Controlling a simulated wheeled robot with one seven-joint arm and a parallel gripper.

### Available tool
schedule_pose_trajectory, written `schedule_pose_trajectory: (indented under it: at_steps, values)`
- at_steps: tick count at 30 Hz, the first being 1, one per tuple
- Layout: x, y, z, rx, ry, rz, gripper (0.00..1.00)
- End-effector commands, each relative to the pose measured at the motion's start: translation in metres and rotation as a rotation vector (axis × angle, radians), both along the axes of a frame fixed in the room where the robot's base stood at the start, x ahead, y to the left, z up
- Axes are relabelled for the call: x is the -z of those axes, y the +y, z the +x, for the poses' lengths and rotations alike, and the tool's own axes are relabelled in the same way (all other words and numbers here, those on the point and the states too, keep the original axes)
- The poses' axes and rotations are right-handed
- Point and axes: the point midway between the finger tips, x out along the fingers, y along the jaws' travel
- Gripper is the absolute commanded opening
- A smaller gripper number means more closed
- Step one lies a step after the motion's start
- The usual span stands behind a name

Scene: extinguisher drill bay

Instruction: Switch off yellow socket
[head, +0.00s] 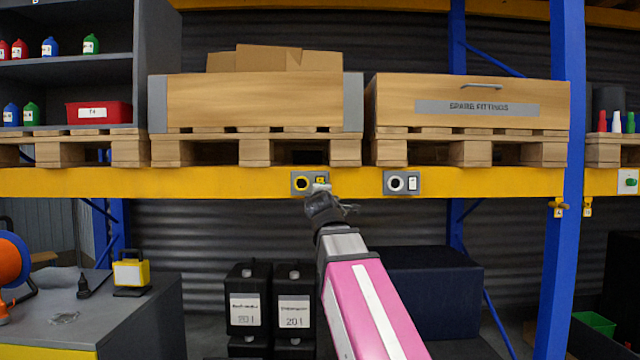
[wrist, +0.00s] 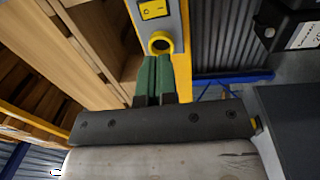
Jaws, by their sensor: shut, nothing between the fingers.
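The yellow socket (head: 302,183) is a round yellow ring on a grey plate fixed to the yellow shelf beam. A yellow rocker switch (head: 320,181) sits beside it on the same plate. The wrist view shows the ring (wrist: 160,43) close up and the switch (wrist: 154,9) beyond it at the top edge. My gripper (head: 321,188) is just in front of the plate, at the lower edge of the switch in the head view. In the wrist view its green fingers (wrist: 153,66) are shut together and empty, with their tips by the ring. I cannot tell whether they touch the plate.
A second plate with a white socket (head: 395,183) and a white switch (head: 412,183) is to the right on the beam. Pallets with wooden crates (head: 468,103) stand above. Black canisters (head: 294,298) and a dark box (head: 428,285) are below.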

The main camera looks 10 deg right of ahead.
Motion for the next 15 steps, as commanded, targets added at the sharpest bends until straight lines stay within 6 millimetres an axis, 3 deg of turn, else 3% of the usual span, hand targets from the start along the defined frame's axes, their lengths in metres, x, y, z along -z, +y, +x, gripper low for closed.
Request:
schedule_pose_trajectory:
  at_steps: [5, 15]
  values:
    - [-0.017, 0.002, -0.005, -0.002, -0.031, -0.037, 0.00]
    - [-0.018, 0.002, -0.005, -0.003, -0.034, -0.040, 0.00]
